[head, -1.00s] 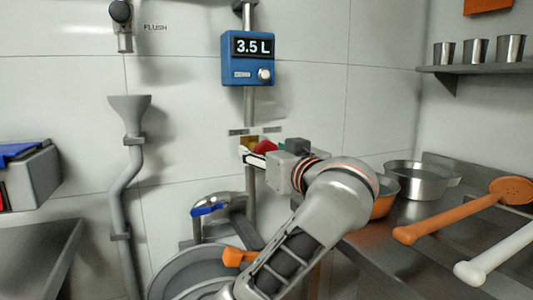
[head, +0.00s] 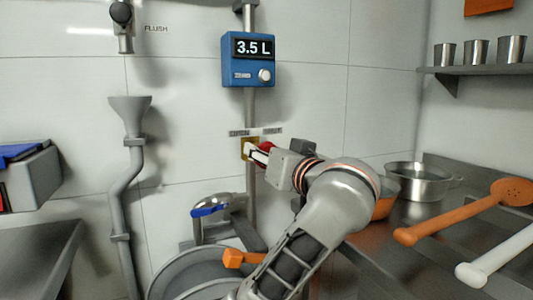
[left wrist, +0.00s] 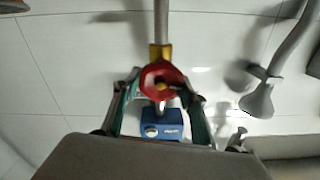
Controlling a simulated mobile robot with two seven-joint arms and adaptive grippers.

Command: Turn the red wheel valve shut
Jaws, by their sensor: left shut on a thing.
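The red wheel valve (head: 266,147) is on the vertical pipe, mostly hidden behind my left gripper (head: 258,153) in the head view. Small plates reading roughly OPEN (head: 239,133) and SHUT (head: 272,131) flank the pipe above the valve. My right gripper is not in view.
A blue meter (head: 248,60) reading 3.5 L is on the pipe above the valve. A round grey vessel (head: 180,272) and a blue-handled tap (head: 207,211) are below.

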